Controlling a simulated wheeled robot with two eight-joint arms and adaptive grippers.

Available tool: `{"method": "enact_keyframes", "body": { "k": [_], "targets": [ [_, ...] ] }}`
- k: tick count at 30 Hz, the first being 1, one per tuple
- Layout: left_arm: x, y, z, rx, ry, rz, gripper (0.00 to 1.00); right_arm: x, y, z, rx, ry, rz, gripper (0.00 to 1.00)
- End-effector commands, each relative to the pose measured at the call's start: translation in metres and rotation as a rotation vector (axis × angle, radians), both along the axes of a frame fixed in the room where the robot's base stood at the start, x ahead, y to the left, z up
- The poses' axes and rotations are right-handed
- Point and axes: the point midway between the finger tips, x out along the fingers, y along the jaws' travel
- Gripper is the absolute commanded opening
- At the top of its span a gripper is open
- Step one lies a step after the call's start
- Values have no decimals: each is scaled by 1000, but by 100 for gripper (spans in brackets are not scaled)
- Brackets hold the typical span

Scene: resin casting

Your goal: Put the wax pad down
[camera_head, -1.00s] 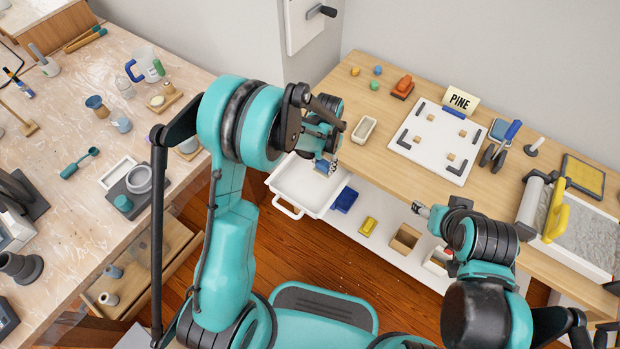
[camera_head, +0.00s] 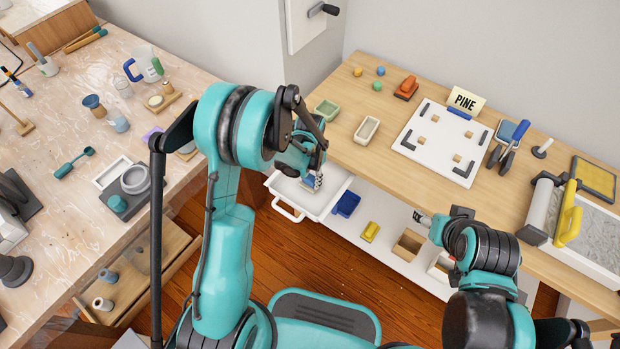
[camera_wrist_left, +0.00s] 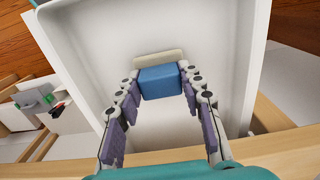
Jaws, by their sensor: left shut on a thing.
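My left gripper (camera_head: 312,184) is over the white pull-out tray (camera_head: 283,209) below the front-left corner of the wooden bench. In the left wrist view my left gripper (camera_wrist_left: 161,82) is shut on a blue block (camera_wrist_left: 160,84) with a cream strip along its far side; I take this to be the wax pad. The white tray floor (camera_wrist_left: 200,40) lies behind it. I cannot tell whether the pad touches the floor. In the head view the pad is mostly hidden by the fingers. My right gripper (camera_head: 420,217) hangs near the bench front; its fingers are too small to read.
A blue bin (camera_head: 346,204) and a yellow block (camera_head: 370,231) are on the lower shelf, right of the tray. The marbled table (camera_head: 60,210) is at left.

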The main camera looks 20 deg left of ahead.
Motion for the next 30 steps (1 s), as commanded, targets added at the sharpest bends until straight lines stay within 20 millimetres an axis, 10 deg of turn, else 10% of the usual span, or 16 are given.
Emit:
{"method": "enact_keyframes", "body": {
  "k": [1, 2, 4, 17, 30],
  "targets": [
    [0, 0, -3, 0, 0, 0, 11, 0, 0, -3, 0, 0, 0, 58],
    [0, 0, -4, 0, 0, 0, 40, 0, 0, -4, 0, 0, 0, 58],
    [0, 0, -2, 0, 0, 0, 58, 0, 0, -2, 0, 0, 0, 58],
    [0, 0, 7, 0, 0, 0, 58, 0, 0, 5, 0, 0, 0, 58],
    [0, 0, 100, 0, 0, 0, 58, 0, 0, 47, 0, 0, 0, 58]
  ]
}}
